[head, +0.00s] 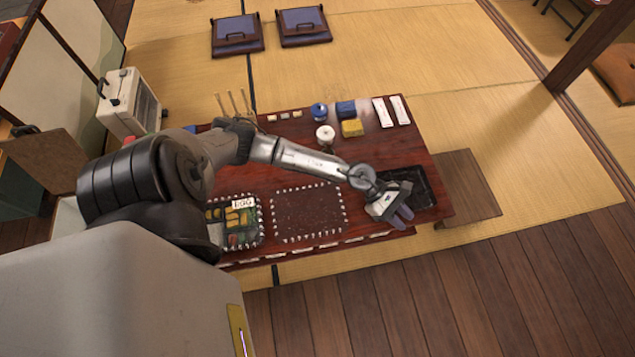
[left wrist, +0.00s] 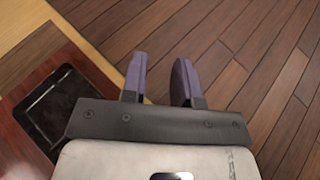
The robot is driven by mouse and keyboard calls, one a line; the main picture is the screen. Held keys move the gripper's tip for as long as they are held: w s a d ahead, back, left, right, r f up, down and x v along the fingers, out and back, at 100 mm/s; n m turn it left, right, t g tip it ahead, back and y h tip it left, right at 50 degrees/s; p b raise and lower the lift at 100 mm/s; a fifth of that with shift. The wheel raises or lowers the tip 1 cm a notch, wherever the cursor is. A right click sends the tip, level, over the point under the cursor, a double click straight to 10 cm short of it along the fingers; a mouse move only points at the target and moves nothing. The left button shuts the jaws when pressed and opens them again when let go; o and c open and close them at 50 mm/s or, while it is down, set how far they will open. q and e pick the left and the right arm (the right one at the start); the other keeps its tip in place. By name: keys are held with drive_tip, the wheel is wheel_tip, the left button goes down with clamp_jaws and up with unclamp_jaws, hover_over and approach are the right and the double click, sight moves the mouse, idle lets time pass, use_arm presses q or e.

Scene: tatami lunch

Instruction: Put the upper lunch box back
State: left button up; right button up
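A lunch box with several foods and an "EGG" label (head: 243,203) sits on the front left of the low red-brown table (head: 405,152), partly hidden by my left arm. An empty black tray-like box (head: 428,190) lies at the table's right end; it also shows in the left wrist view (left wrist: 44,108). I cannot tell which is the upper lunch box. My left gripper (head: 402,217) is at the black box's near left side in the head view. In the left wrist view its purple fingers (left wrist: 160,78) are apart with nothing between them. My right gripper is not in view.
A dark rectangle with a pale dotted border (head: 307,212) lies bare between the boxes. A blue pot (head: 319,111), white round item (head: 325,133), yellow block (head: 352,128) and white packets (head: 383,112) stand at the back. A wooden bench (head: 470,185) adjoins the right end.

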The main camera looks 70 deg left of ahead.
use_arm(q)
drive_tip(key=d+r+n+t+y, duration=0.35)
drive_tip(key=r+n+t, duration=0.5)
drive_tip(key=n, duration=0.95)
drive_tip(key=s+a+f+n+g+y, duration=0.1)
drive_tip(key=s+a+n+y, duration=0.25)
drive_tip(key=n, duration=0.45)
drive_tip(key=s+a+f+n+g+y, duration=0.1)
drive_tip(key=s+a+f+n+y, duration=0.15)
drive_tip(key=n+y, duration=0.45)
drive_tip(key=s+d+f+n+g+h, duration=0.1)
drive_tip(key=s+n+g, duration=0.4)
drive_tip(key=s, duration=0.4)
drive_tip(key=s+d+f+n+g+h, duration=0.2)
drive_tip(key=s+n+g, duration=0.3)
drive_tip(key=s+n, duration=0.3)
drive_tip(key=shift+s, duration=0.6)
drive_tip(key=shift+a, duration=0.1)
